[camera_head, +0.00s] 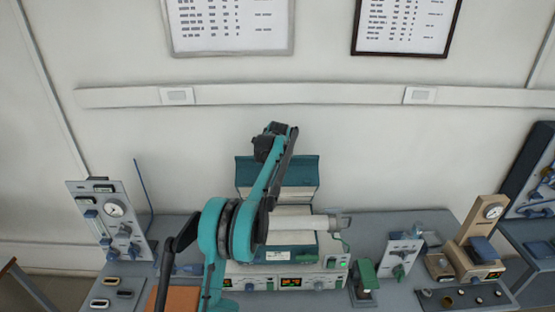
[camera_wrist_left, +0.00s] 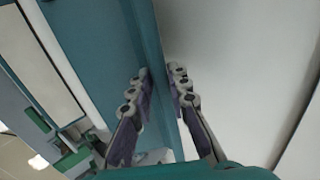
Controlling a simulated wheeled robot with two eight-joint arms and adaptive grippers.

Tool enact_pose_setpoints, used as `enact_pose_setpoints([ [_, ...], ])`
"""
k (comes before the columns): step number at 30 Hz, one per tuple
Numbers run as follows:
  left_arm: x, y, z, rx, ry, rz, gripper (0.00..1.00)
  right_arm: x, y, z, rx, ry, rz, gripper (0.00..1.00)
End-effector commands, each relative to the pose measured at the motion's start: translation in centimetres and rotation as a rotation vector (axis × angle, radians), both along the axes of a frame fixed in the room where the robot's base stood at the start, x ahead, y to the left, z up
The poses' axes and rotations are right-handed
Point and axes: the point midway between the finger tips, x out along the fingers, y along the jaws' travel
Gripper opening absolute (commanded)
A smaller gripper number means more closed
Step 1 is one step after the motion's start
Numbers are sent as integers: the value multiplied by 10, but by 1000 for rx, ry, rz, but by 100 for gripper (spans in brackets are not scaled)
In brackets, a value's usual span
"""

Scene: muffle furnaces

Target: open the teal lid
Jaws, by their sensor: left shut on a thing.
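The teal lid (camera_head: 245,172) stands raised at the back of the furnace (camera_head: 312,274), its pale inner face towards me. A pale tube lies across the opening below it. My left gripper (camera_head: 275,140) is at the lid's upper edge, partly hidden by its own arm. In the left wrist view, the two fingers (camera_wrist_left: 160,92) are on either side of the teal lid edge (camera_wrist_left: 158,45), shut on it. My right gripper is not in view.
A gauge panel (camera_head: 112,222) stands on the grey bench (camera_head: 205,298) at left. A green-topped device (camera_head: 364,277), a white valve panel (camera_head: 400,257) and a beige gauge stand (camera_head: 482,225) are at right. The wall behind the lid is bare up to a rail (camera_head: 300,95).

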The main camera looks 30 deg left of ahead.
Motion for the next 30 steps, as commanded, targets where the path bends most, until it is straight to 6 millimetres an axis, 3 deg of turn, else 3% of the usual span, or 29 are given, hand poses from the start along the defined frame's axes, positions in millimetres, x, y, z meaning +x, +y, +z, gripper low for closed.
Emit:
enact_pose_setpoints([
  [14,2,3,1,3,-4,1,0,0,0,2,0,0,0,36],
  [15,2,3,1,3,-4,1,28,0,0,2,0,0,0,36],
  [16,2,3,1,3,-4,1,36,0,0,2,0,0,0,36],
  [26,1,1,2,2,-2,1,36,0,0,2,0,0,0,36],
  [30,-6,-4,12,2,-1,-1,36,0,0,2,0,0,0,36],
])
